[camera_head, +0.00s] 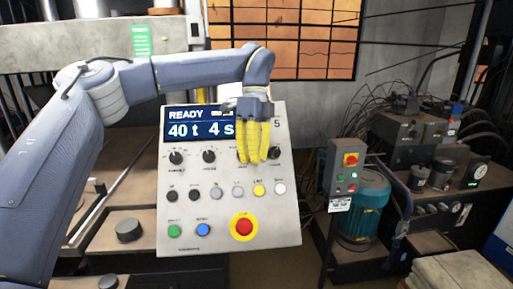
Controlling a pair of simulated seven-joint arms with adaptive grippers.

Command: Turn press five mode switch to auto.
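The press control panel (205,215) faces me, with "5" at its top right. Its display (197,124) reads "READY 40 t 4 s". A row of dark rotary knobs crosses the panel: a far left knob (177,157), a second knob (209,156) and a right knob (275,152). Their small labels are too blurred to read surely, so I cannot tell which is the mode switch. My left gripper (252,160) points down with yellow fingers before the panel, between the second and right knobs. The fingers lie close together and hide the panel behind; contact is unclear. My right gripper is not in view.
Below the knobs are several small buttons, a green button (173,230), a blue button (203,229) and a red emergency stop (243,227) on yellow. A small control box (345,168) and a teal motor (363,205) stand right. A dark cylinder (128,230) sits at lower left.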

